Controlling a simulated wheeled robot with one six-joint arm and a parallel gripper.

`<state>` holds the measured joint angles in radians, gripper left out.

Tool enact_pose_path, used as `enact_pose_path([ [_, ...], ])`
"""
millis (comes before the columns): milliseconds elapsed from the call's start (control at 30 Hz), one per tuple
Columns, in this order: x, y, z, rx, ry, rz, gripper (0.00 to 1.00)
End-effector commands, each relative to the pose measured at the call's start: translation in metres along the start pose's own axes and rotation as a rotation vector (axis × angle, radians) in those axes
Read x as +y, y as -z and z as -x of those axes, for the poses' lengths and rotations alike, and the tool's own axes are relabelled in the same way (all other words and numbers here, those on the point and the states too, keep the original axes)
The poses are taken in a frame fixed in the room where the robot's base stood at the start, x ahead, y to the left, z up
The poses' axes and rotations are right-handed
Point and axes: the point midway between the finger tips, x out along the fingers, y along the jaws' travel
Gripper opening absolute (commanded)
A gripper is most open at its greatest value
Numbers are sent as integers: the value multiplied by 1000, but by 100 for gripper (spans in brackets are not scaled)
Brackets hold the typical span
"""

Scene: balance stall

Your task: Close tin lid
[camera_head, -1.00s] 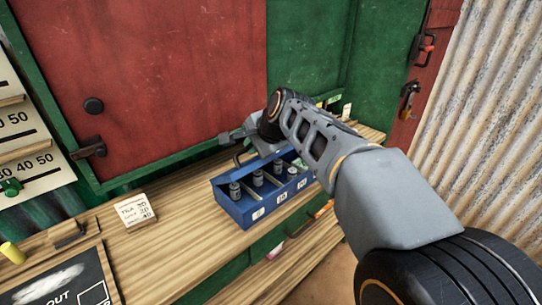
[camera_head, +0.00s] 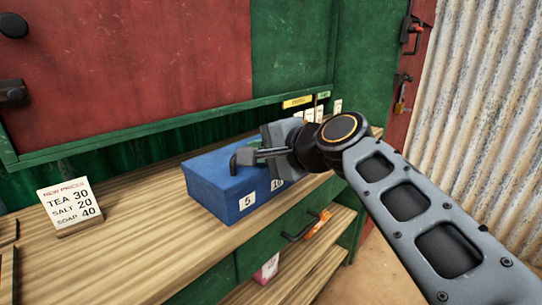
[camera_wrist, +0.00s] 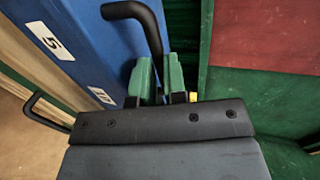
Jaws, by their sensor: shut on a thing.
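The blue tin (camera_head: 222,200) stands on the wooden counter, its lid (camera_head: 205,170) down flat over the top. White number labels, one reading 5, show on its front. In the wrist view the tin (camera_wrist: 85,30) fills the upper left. My gripper (camera_head: 268,153) is at the lid's black bent handle (camera_head: 243,158). In the wrist view its green-padded fingers (camera_wrist: 158,75) are shut on the handle (camera_wrist: 128,10), whose bent end sticks out beyond them. My arm hides the right part of the tin, and the weights inside are hidden.
A price card (camera_head: 68,204) stands on the counter (camera_head: 140,240) to the left, with clear wood between. A green drawer with a black handle (camera_head: 300,227) is below the tin. The red and green wall panels rise close behind.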

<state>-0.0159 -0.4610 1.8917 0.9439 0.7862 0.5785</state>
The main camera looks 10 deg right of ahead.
Motion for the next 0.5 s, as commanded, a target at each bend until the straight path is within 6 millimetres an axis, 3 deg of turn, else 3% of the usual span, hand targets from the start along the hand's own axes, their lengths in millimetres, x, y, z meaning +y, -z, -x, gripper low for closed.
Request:
enact_pose_path([
  [500, 10, -4, -4, -16, -14, 1, 0],
])
